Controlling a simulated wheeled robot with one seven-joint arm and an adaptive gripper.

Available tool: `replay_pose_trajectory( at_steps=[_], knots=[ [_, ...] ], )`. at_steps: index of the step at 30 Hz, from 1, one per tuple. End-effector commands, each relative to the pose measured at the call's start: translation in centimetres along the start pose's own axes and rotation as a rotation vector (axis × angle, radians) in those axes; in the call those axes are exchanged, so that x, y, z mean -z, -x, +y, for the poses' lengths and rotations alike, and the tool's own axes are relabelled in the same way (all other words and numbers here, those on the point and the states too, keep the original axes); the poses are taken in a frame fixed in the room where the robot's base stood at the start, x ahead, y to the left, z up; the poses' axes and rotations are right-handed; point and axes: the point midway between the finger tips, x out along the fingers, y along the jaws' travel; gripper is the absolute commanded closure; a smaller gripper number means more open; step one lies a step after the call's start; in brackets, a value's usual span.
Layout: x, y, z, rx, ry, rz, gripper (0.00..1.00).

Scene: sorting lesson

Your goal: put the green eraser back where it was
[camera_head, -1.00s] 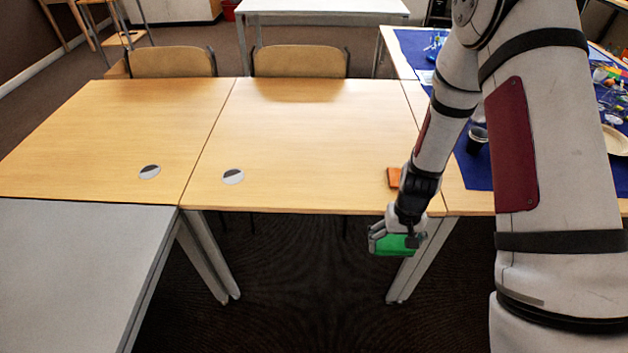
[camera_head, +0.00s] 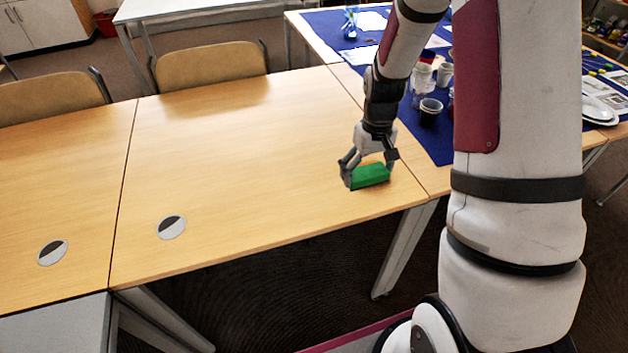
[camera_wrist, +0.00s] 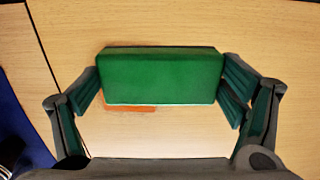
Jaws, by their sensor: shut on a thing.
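The green eraser (camera_head: 371,176) is a block held between the fingers of my gripper (camera_head: 368,173), over the right part of the wooden table, near its front edge. In the wrist view the green eraser (camera_wrist: 160,74) spans the gap between the two fingers of my gripper (camera_wrist: 162,88). I cannot tell whether its underside touches anything. A flat orange piece (camera_wrist: 130,108) lies on the table under it, mostly hidden by the eraser.
The wooden table (camera_head: 230,150) is clear to the left, apart from two round inset discs, one being this disc (camera_head: 171,227). A blue cloth (camera_head: 436,147) with cups, including a dark cup (camera_head: 429,112), lies to the right. Chairs stand behind.

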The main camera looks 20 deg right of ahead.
Motion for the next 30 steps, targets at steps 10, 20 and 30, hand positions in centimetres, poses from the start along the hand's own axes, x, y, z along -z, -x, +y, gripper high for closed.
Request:
replay_pose_trajectory(
  at_steps=[10, 20, 30],
  knots=[
    [3.5, -0.9, -7.9, 0.000, 0.006, -0.001, 0.42],
    [5.1, -1.3, -11.5, 0.000, 0.000, 0.000, 0.42],
    [5.2, -4.7, -11.5, 0.000, -0.001, 0.000, 0.42]
  ],
)
